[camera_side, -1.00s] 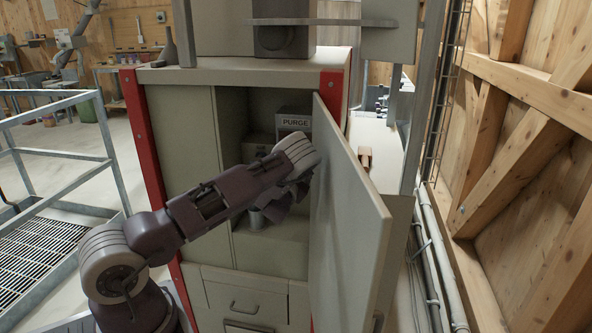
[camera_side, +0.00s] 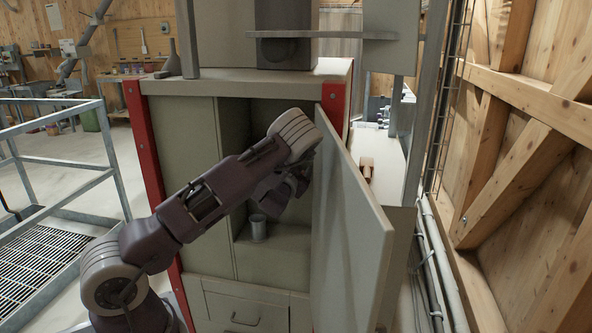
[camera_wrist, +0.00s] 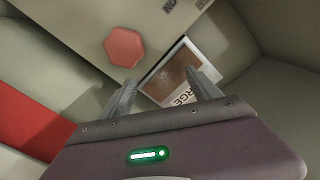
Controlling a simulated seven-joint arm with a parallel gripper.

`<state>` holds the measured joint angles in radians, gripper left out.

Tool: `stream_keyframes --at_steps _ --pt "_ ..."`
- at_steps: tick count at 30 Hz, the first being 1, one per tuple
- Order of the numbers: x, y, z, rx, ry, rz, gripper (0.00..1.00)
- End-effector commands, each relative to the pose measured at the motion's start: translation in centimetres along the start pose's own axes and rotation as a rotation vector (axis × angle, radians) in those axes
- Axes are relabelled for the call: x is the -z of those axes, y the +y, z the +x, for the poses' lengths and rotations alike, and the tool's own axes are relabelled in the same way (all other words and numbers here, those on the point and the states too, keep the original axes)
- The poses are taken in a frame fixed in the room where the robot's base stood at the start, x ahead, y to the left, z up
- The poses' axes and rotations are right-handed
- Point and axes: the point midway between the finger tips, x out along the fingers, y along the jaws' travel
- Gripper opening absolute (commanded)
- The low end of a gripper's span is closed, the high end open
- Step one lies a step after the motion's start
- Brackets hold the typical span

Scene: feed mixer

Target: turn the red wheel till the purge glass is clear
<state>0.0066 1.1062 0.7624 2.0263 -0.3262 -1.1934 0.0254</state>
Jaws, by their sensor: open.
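My gripper (camera_wrist: 160,77) is open and empty. Its two fingers point at the panel in the wrist view. In the side view my gripper (camera_side: 282,192) is inside the open cabinet, left of the door. A red many-sided knob, apparently the red wheel (camera_wrist: 125,47), shows up and left of the fingertips, not between them. The purge glass (camera_wrist: 170,74) is a white-framed square with a brown, murky fill, behind the fingertips. A label ending in "RGE" (camera_wrist: 185,94) is partly hidden by a finger. In the side view my arm hides the wheel and glass.
The cabinet door (camera_side: 345,215) stands open at the right, close to my wrist. A red post (camera_side: 147,150) edges the cabinet at left. Cabinet walls surround my gripper.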

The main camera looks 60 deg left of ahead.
Motion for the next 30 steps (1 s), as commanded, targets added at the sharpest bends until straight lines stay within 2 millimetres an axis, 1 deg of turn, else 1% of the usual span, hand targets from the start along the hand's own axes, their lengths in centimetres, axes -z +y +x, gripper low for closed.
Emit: stream_keyframes --at_steps 3,5,8,9,11,12,14,18,19,21,24,27,30 --pt "0.1 0.0 0.0 0.000 -0.001 0.000 0.72" --pt "0.8 -0.5 0.0 0.002 0.001 -0.002 0.72" --pt "4.1 -2.8 0.0 0.005 0.006 -0.007 0.72" --pt "4.3 -3.1 -0.3 0.002 -0.002 -0.078 0.72" --pt "3.8 -2.9 -1.0 0.001 -0.009 -0.283 0.72" --pt "3.7 -2.8 -1.4 0.001 -0.008 -0.409 0.72" --pt "3.7 -2.8 -2.0 0.002 -0.008 -0.590 0.72" --pt "4.1 -2.7 -3.5 0.002 -0.003 -0.990 0.72" --pt "3.4 -2.1 -3.6 0.000 -0.007 -1.025 0.72" --pt "0.6 -0.2 -3.6 -0.001 -0.011 -1.008 0.72" --pt "-2.3 1.8 -3.5 -0.001 -0.008 -1.008 0.72" --pt "-4.3 3.2 -3.5 0.000 -0.005 -1.010 0.72" --pt "-5.2 3.8 -3.4 0.001 -0.002 -1.010 0.72"
